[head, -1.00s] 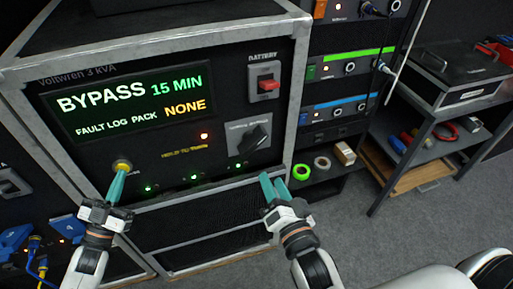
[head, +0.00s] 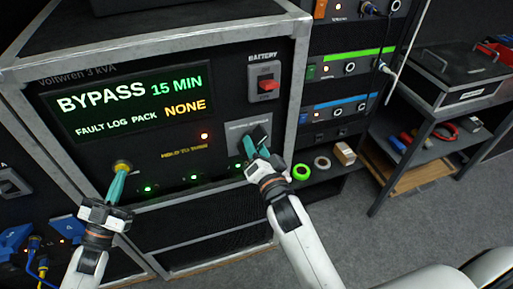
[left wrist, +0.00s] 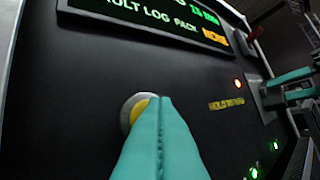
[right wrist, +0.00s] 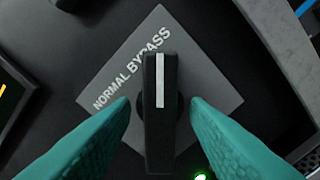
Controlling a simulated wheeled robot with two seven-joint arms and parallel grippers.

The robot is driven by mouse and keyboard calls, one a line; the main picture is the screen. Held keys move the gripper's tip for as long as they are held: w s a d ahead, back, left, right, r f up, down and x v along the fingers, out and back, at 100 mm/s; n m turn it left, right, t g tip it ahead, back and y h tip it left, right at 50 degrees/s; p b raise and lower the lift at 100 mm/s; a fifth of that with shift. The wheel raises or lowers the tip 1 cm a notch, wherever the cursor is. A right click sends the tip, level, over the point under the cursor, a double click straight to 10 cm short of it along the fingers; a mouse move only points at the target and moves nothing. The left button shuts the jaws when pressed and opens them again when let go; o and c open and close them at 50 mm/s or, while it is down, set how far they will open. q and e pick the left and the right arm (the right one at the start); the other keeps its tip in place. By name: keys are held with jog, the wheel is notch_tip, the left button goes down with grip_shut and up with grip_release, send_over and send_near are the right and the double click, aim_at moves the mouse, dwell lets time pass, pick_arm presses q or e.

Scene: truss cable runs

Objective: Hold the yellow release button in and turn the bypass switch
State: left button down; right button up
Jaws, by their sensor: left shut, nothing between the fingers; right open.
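The yellow release button (left wrist: 133,110) is on the dark front panel of the power unit, left of the "HOLD TO TURN" label (left wrist: 226,104). My left gripper (left wrist: 160,100) is shut and empty, its tips at the button and covering part of it; it also shows in the head view (head: 121,172). The bypass switch (right wrist: 160,110) is a black lever knob with a white line on a grey plate (right wrist: 212,82) marked NORMAL and BYPASS. My right gripper (right wrist: 160,103) is open, one finger on each side of the knob, with gaps visible. Its tips partly hide the switch in the head view (head: 260,135).
The display (head: 130,100) reads BYPASS 15 MIN, FAULT LOG, PACK NONE. A red battery switch (head: 268,85) sits above the bypass switch. Tape rolls (head: 301,172) lie on a low shelf to the right.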

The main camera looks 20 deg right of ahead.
grip_shut()
jog(key=shift+n, duration=0.4)
jog(key=n, duration=1.7)
jog(key=shift+a, duration=0.2)
dwell(0.5)
